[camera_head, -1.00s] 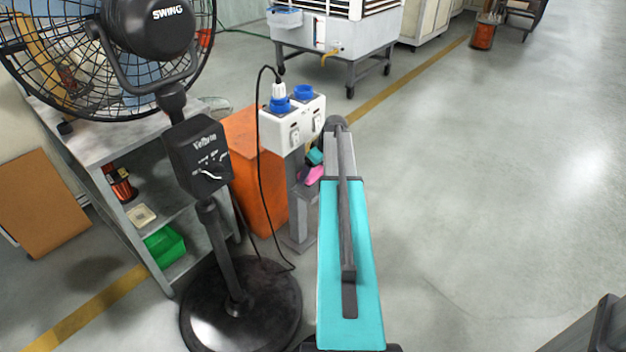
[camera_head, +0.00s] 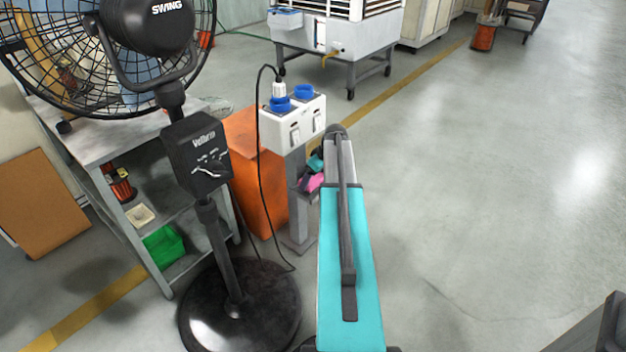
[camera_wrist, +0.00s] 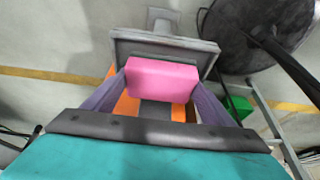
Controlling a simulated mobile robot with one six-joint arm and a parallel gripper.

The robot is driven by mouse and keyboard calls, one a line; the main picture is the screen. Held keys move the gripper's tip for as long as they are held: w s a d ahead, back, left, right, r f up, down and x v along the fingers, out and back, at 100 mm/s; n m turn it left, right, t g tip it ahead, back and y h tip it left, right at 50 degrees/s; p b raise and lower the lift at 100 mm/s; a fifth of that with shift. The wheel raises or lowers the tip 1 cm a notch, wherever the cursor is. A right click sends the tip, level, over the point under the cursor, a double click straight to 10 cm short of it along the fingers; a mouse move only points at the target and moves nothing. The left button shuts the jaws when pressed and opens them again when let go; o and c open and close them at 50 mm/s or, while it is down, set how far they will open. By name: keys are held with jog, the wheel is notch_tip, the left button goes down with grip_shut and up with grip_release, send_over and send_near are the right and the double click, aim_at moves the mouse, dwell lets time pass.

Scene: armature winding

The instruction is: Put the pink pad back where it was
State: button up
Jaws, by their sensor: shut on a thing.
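The pink pad (camera_head: 311,182) shows in the head view just left of my teal arm, beside the post below the white socket box. In the wrist view the pink pad (camera_wrist: 162,80) lies between the two fingers of my gripper (camera_wrist: 160,86), which is shut on it. A grey rimmed tray (camera_wrist: 190,43) lies close beyond the pad in the wrist view. I cannot tell whether the pad touches it. In the head view my arm hides most of the gripper.
The white socket box (camera_head: 292,122) with blue plugs and a black cable tops the post. An orange box (camera_head: 258,190) stands behind it. A black fan base (camera_head: 240,310) and a shelf with a green bin (camera_head: 163,247) are left.

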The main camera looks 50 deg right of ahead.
jog(key=o, duration=0.7)
jog(key=shift+f, duration=0.1)
jog(key=shift+o, duration=0.2)
jog(key=p+v, duration=0.2)
jog(key=v, duration=1)
dwell(0.4)
